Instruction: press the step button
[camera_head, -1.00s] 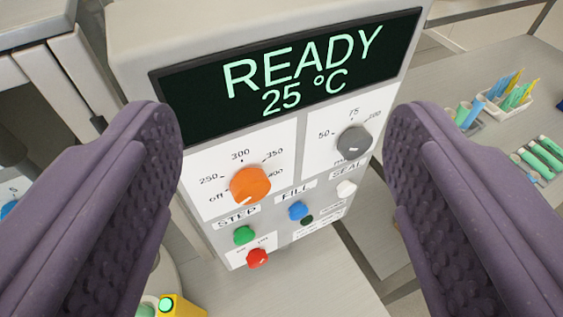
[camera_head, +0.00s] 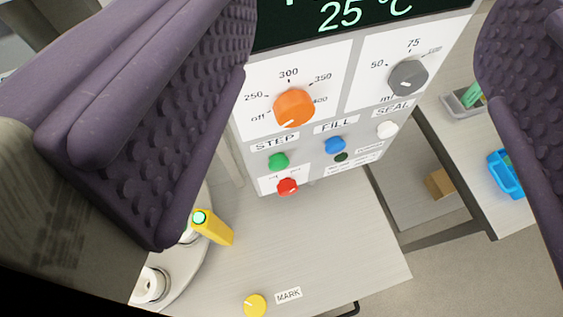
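The green button (camera_head: 278,161) under the STEP label (camera_head: 275,142) is on the lower left of the white control panel (camera_head: 365,150). It is unobstructed in the head view. My gripper (camera_head: 340,235) is open and empty. Its purple padded left finger fills the upper left, and its right finger is cut off by the right edge. The button shows between the fingers, nearer the left one, and neither finger appears to touch it.
An orange knob (camera_head: 293,108) and a grey knob (camera_head: 408,77) sit above. Blue (camera_head: 335,145), white (camera_head: 387,129) and red (camera_head: 287,186) buttons are close by. A yellow block (camera_head: 214,228) and a yellow MARK knob (camera_head: 255,305) are below. A blue tray (camera_head: 506,174) is right.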

